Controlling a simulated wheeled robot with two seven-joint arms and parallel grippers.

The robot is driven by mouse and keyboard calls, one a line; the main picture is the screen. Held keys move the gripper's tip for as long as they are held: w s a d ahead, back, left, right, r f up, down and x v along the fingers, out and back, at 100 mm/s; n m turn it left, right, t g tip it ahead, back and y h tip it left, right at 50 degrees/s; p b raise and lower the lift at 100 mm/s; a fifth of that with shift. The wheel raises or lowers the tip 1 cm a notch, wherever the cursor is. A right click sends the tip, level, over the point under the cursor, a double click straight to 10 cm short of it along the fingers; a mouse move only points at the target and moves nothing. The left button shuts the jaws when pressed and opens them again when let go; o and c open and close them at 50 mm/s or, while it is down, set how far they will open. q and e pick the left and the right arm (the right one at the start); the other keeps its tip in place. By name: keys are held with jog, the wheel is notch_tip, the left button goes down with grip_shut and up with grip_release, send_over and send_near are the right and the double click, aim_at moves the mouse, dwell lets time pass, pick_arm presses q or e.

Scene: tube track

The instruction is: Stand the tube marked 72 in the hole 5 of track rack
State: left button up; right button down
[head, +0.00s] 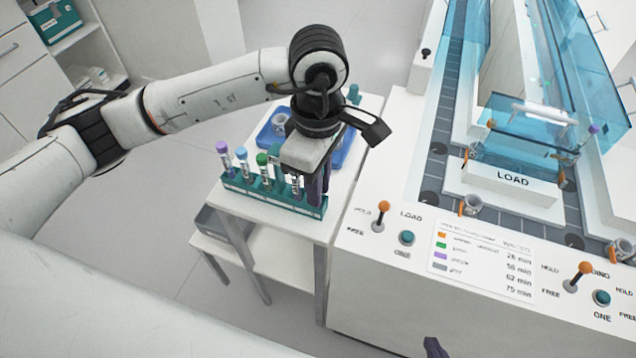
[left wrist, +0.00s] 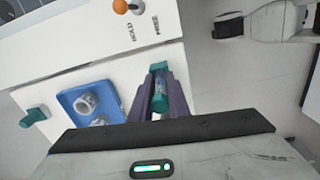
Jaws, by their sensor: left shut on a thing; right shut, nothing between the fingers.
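The teal rack (head: 243,187) stands along the front of the small white table, with several capped tubes upright in it. The visible caps include a purple one (head: 221,147) and a green one (head: 262,159). My left gripper (head: 318,188) points down over the rack's right end. In the left wrist view, its dark fingers (left wrist: 159,95) are shut on a clear tube (left wrist: 158,88), in line with the teal rack end. The gripper hides part of it; I cannot tell whether it is seated. No 72 is readable. My right gripper (head: 435,347) is shut and empty at the bottom edge.
A blue tray (head: 347,149) with a grey-white cup (head: 280,122) lies behind the rack. A teal-capped item (head: 354,92) stands further back. On the right is a white console (head: 380,270) with levers, buttons and a track under blue covers.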

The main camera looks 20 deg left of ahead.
pick_arm(q)
jog(key=o, duration=0.9)
jog(key=shift+c, duration=0.2)
